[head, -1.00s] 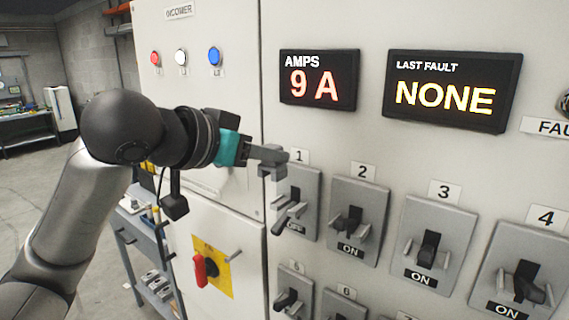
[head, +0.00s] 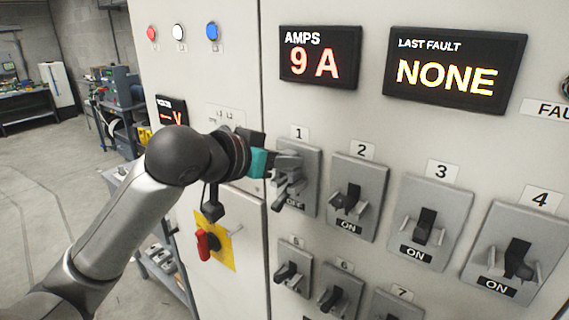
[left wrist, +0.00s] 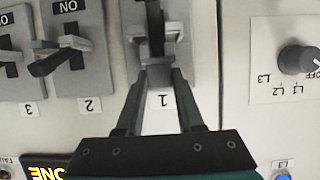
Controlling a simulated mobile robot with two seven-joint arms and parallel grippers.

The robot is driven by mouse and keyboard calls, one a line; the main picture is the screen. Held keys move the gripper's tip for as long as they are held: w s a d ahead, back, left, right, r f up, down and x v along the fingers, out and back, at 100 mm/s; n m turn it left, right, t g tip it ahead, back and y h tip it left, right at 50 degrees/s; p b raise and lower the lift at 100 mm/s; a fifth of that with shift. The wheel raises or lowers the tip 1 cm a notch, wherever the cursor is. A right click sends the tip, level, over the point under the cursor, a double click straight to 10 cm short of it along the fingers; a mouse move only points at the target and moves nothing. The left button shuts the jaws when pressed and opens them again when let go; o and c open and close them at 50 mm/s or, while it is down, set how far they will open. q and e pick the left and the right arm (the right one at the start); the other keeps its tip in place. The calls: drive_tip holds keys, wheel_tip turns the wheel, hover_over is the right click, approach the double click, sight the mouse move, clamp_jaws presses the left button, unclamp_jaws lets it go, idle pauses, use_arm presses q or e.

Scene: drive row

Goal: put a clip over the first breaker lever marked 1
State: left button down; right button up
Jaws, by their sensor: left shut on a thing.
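Breaker 1 (head: 310,181) is a grey plate under the label 1 (head: 299,133), with its lever (head: 281,193) pointing down by the OFF mark. My left gripper (head: 277,163) is in front of the plate's upper part, shut on a small grey clip (head: 290,161). In the left wrist view, which is upside down, the gripper (left wrist: 160,85) holds the clip (left wrist: 160,74) between its fingertips, in line with the dark lever (left wrist: 154,18). The clip is close to the lever's base; I cannot tell whether it touches or surrounds the lever. My right gripper is not in view.
Breaker 2 (head: 372,180), breaker 3 (head: 455,205) and breaker 4 (head: 540,226) stand to the right, marked ON. More breakers sit below. A red rotary handle (head: 203,243) on a yellow plate is below my arm. A rotary selector (left wrist: 298,60) shows in the left wrist view.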

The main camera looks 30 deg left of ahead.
use_arm(q)
drive_tip(key=shift+w+f, duration=0.2)
drive_tip(key=shift+f, duration=0.15)
drive_tip(key=shift+f, duration=0.1)
drive_tip(key=c, duration=0.5)
unclamp_jaws()
drive_tip(key=shift+f, duration=0.1)
drive_tip(key=shift+c, duration=0.2)
